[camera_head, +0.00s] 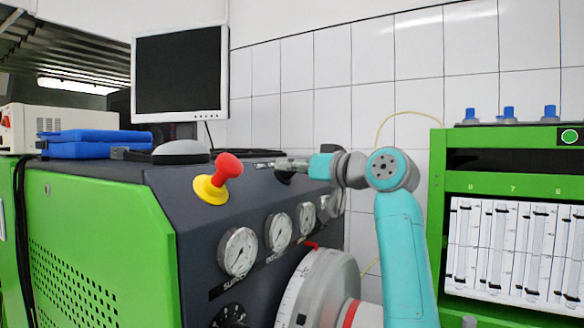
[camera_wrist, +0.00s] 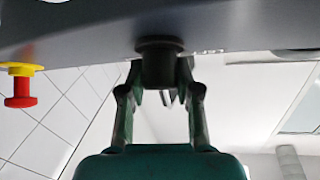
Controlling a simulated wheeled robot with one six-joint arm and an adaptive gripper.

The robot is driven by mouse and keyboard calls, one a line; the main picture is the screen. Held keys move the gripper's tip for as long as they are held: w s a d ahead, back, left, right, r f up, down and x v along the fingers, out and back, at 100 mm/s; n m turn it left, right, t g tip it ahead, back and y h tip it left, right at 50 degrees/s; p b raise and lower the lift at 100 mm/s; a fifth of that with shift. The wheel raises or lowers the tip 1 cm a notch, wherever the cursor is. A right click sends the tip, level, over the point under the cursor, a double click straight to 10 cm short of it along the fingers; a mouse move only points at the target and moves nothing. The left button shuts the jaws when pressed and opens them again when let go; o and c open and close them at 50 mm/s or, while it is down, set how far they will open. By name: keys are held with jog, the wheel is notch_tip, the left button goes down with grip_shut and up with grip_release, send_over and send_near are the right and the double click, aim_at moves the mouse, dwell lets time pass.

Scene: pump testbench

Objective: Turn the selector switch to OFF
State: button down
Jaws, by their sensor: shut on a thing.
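The selector switch (camera_wrist: 160,62) is a dark round knob on the grey panel, seen at the top middle of the wrist view. My gripper (camera_wrist: 161,75) has one finger on each side of the knob and is shut on it. In the head view, my gripper (camera_head: 284,164) reaches in from the right to the upper part of the sloped panel. There the switch (camera_head: 285,178) shows only as a dark bit below the fingers. Its pointer and the OFF mark cannot be made out.
A red mushroom button on a yellow base (camera_head: 217,179) stands out left of my gripper. Several round gauges (camera_head: 238,252) line the panel below. A monitor (camera_head: 180,75), blue cases (camera_head: 95,143) and a computer mouse-like grey object (camera_head: 181,152) are on top. A green flowmeter cabinet (camera_head: 437,210) stands right.

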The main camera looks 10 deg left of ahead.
jog(key=n+g+y, duration=0.2)
jog(key=n+g, duration=0.2)
jog(key=n, duration=0.2)
jog(key=shift+n+g+y, duration=0.3)
jog(key=shift+n+g, duration=2.2)
jog(key=shift+n, duration=0.5)
jog(key=c, duration=0.8)
grip_release()
jog(key=d, duration=1.2)
jog(key=shift+s+r, duration=0.1)
jog(key=shift+s, duration=0.05)
jog(key=shift+s, duration=0.1)
